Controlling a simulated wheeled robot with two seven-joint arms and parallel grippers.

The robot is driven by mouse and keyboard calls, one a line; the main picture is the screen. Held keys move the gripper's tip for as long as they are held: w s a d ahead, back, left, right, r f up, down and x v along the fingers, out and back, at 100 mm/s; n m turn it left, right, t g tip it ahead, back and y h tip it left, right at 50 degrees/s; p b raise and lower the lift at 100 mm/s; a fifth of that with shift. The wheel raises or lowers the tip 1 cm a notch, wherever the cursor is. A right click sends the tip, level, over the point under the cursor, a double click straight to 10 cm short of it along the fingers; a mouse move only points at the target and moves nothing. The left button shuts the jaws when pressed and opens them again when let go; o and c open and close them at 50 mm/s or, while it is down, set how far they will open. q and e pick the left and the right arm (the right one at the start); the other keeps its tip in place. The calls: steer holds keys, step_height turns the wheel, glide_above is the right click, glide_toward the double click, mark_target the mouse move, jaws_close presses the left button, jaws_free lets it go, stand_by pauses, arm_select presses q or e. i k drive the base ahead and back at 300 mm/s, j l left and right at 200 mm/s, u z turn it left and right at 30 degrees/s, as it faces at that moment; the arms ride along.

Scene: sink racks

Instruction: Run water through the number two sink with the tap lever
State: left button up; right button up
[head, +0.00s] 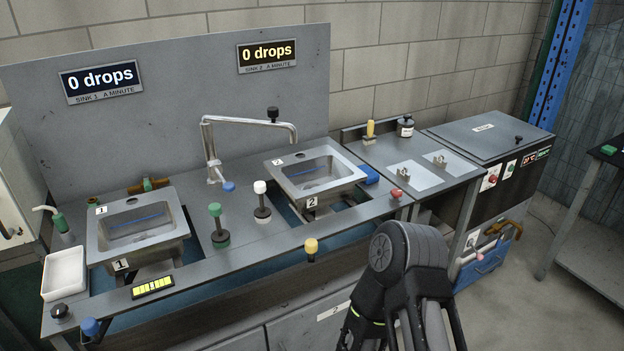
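The number two sink (348,170) is a steel basin marked 2, set in the counter right of centre. A chrome tap (207,146) stands behind and left of it, its spout reaching right to the sink's back left side. A black knob (273,114) sits on the spout and a blue knob (229,186) is at the tap's foot; I cannot tell which is the tap lever. No water stream shows at the spout. The sink 2 sign (267,54) reads 0 drops. Neither gripper is in view; a bent black arm of mine shows at the lower right.
The number one sink (98,232) is at the left. Green (215,210), white (260,187) and yellow (311,246) knobs stand between and before the sinks. A red knob (396,193) is at the right. A white tray (64,284) lies left. Open floor is at the right.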

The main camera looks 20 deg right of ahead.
mark_target(229, 186)
steer(key=i+l+u, duration=0.1)
steer(key=l+u, duration=1.1)
steer(key=l, duration=0.2)
